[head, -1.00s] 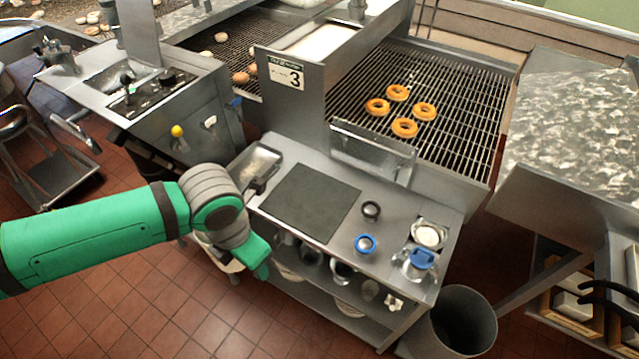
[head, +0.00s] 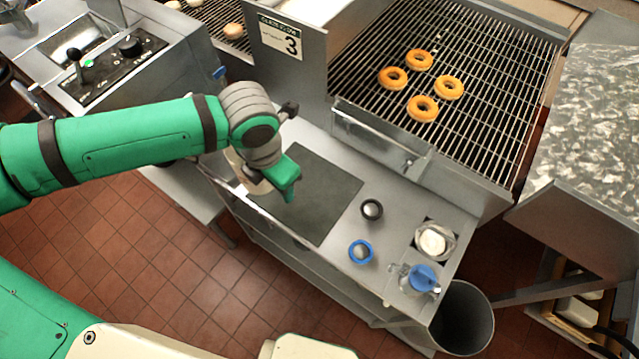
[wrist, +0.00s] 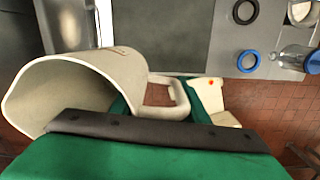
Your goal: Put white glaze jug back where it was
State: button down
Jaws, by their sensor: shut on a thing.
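The white glaze jug (wrist: 90,82) fills the left of the wrist view, lying tilted with its wide mouth facing left. Its loop handle (wrist: 183,100) is between the green fingers of my gripper (wrist: 165,95). My gripper is shut on the handle. In the head view my gripper (head: 284,180) is over the left part of the dark mat, and only a pale part of the jug (head: 255,184) shows below the arm. The jug's inside is mostly in shadow.
The counter holds a dark mat (head: 318,205), a black ring (head: 372,210), a blue ring (head: 361,251), a container of white stuff (head: 432,242) and a clear jug with blue lid (head: 422,278). Several doughnuts lie on the wire rack (head: 480,120). A bin (head: 465,320) stands at the right.

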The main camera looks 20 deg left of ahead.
jog(key=w+d+f, duration=0.4)
jog(key=d+f, duration=0.1)
jog(key=w+d+f, duration=0.2)
jog(key=d+f, duration=0.1)
jog(key=shift+d+f, duration=0.1)
jog(key=shift+d, duration=0.15)
jog(key=shift+w+d+f, duration=0.15)
jog(key=shift+w+f, duration=0.05)
jog(key=shift+f, duration=0.75)
jog(key=shift+w+d+f, duration=0.1)
jog(key=shift+w+f, duration=0.1)
jog(key=shift+f, duration=0.7)
jog(key=shift+d, duration=0.1)
jog(key=shift+f, duration=0.1)
jog(key=c, duration=1.2)
grip_release()
jog(key=shift+s+a, duration=0.1)
jog(key=shift+a, duration=0.1)
jog(key=shift+o, duration=0.9)
jog(key=shift+s, duration=0.1)
